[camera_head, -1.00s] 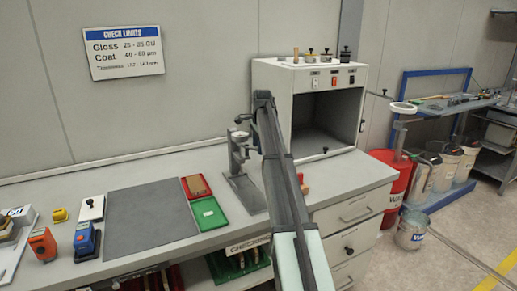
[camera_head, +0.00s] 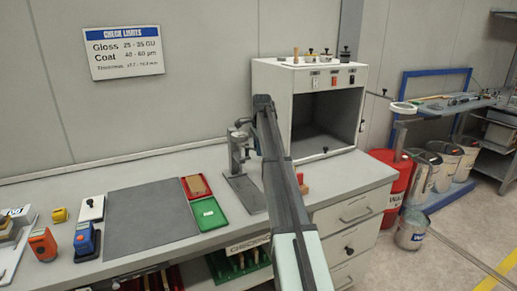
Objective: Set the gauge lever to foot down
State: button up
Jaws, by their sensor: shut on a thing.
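The thickness gauge (camera_head: 240,158) is a grey metal stand with a dial-like top and a flat base, upright on the bench near the middle of the view. My arm reaches up from the bottom, just right of the gauge. My gripper (camera_head: 245,122) is at the top of the gauge, small and partly hidden by my arm. It is shut on the gauge lever, though the fingers are hard to make out. The lever's exact angle and the gap under the foot are too small to tell.
A white cabinet (camera_head: 270,85) with an open front stands right of my arm. Left of the gauge lie a red tray (camera_head: 186,192), a green tray (camera_head: 222,221) and a grey mat (camera_head: 150,218). Blue and orange handheld meters stand further left.

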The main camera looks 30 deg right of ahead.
grip_shut()
jog(key=shift+r+h, duration=0.3)
jog(key=shift+h, duration=0.5)
jog(key=o, duration=0.8)
grip_release()
jog(key=shift+o, duration=0.2)
jog(key=shift+r, duration=0.15)
jog(key=v, duration=1.3)
jog(key=shift+r, duration=0.3)
